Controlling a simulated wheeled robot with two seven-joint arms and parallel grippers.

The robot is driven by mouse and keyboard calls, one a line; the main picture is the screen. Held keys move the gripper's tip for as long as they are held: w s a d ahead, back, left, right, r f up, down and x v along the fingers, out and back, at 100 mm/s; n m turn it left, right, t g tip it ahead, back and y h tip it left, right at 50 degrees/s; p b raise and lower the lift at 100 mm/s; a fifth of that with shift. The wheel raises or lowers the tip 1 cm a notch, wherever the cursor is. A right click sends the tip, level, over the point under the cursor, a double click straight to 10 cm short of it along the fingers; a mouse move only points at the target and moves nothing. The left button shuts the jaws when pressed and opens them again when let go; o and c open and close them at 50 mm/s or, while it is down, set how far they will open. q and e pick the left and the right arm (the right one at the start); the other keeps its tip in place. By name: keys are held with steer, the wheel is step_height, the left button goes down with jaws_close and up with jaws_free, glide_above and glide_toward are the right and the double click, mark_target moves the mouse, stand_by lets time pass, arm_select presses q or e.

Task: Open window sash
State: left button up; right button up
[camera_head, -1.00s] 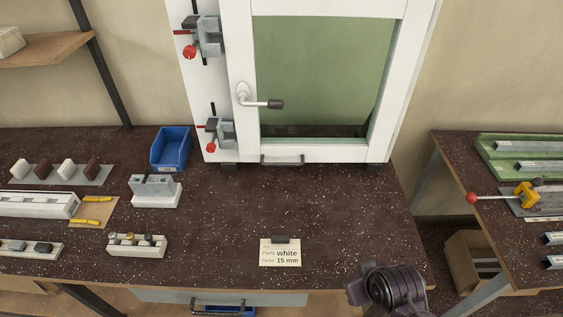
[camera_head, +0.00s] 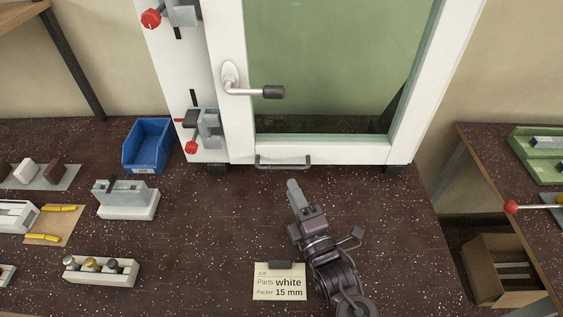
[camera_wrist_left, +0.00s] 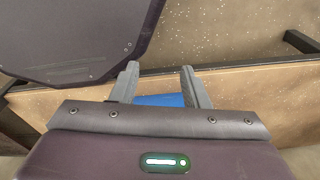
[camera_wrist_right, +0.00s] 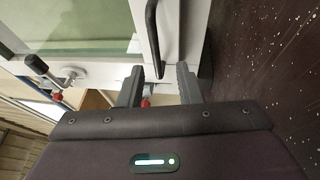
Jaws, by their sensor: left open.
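The window sash (camera_head: 420,115) has a white frame and greenish glass and stands upright at the back of the bench, looking closed. Its lever handle (camera_head: 250,92) points right, level. A dark pull bar (camera_head: 283,164) sits on the bottom rail. My right gripper (camera_head: 293,187) is just in front of and below this bar. In the right wrist view its fingers (camera_wrist_right: 160,78) are open, with the pull bar (camera_wrist_right: 152,35) ahead between them; contact cannot be told. The lever (camera_wrist_right: 38,66) is at left there. My left gripper (camera_wrist_left: 160,80) is open and empty near the bench's front edge, outside the head view.
Red-tipped clamps (camera_head: 205,130) stand left of the sash. A blue bin (camera_head: 147,145), a grey-white fixture (camera_head: 127,200) and a block with knobs (camera_head: 100,270) are on the left. A card (camera_head: 279,288) lies at the front. A side bench (camera_head: 500,165) stands right.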

mark_target(281, 168)
steer(key=shift+w+a+r+p, duration=0.25)
steer(key=shift+w+a+r, duration=0.1)
steer(key=shift+w, duration=0.3)
steer(key=shift+w+a+r+p, duration=0.25)
steer(key=shift+w+a+r, duration=0.1)
steer(key=shift+w, duration=0.25)
steer(key=x, duration=0.4)
steer(key=shift+w+f+p, duration=0.1)
steer(key=shift+f+p, duration=0.05)
steer(key=shift+p, duration=0.25)
steer(key=shift+w, duration=0.1)
steer(key=c, duration=0.5)
arm_select(q)
steer(key=shift+s+a+r, duration=0.2)
steer(key=shift+s+r, duration=0.65)
steer(key=shift+s, duration=0.1)
arm_select(e)
jaws_close()
